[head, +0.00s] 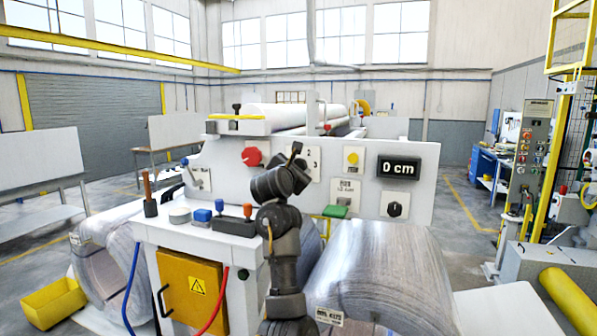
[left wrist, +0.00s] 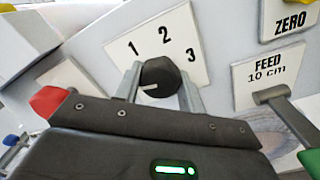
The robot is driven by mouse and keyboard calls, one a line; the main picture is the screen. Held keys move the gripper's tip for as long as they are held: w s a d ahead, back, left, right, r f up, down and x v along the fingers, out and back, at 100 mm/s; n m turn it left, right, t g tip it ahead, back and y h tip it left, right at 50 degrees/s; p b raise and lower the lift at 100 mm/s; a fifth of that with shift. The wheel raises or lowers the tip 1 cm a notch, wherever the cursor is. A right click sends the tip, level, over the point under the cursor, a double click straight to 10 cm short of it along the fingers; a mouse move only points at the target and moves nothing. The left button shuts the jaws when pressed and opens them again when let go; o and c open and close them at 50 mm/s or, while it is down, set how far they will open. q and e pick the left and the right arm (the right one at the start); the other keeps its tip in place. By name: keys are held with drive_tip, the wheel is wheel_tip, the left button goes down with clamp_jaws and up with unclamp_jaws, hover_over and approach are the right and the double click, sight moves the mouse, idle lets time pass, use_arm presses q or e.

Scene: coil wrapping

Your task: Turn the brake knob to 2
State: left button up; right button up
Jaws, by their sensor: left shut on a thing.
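The brake knob (left wrist: 160,76) is a dark round knob on a white plate (left wrist: 176,28) marked 1, 2 and 3. A short white line on the knob points to the left, on the side of the 1 and below it. My left gripper (left wrist: 160,88) has one finger on each side of the knob and is shut on it. In the head view my left gripper (head: 296,160) is at the front panel and hides the knob. My right gripper is not in view.
A red knob (head: 252,156) is left of the plate. A yellow button (head: 352,159), a 0 cm display (head: 398,168) and a green-handled feed lever (head: 335,211) are to its right. Below stand an orange-tipped lever (head: 247,210) and a wrapped coil (head: 385,265).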

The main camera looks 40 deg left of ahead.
use_arm(q)
drive_tip(key=m+b, duration=0.1)
drive_tip(key=m, duration=0.1)
drive_tip(key=m+b, duration=0.2)
drive_tip(key=m, duration=0.1)
drive_tip(key=shift+f+m, duration=0.2)
drive_tip(key=shift+m, duration=0.1)
drive_tip(key=m+b, duration=0.3)
drive_tip(key=m, duration=0.2)
drive_tip(key=shift+m, duration=0.4)
drive_tip(key=m+b, duration=0.3)
drive_tip(key=m, duration=0.3)
drive_tip(key=shift+t, duration=0.3)
drive_tip(key=m+b, duration=0.1)
drive_tip(key=m, duration=0.3)
drive_tip(key=shift+r+m+h+b, duration=0.1)
drive_tip(key=shift+m+h+b, duration=0.2)
drive_tip(key=shift+h+b, duration=0.1)
drive_tip(key=shift+m, duration=0.3)
drive_tip(key=o, duration=1)
drive_tip(key=shift+r, duration=0.15)
drive_tip(key=shift+c, duration=0.2)
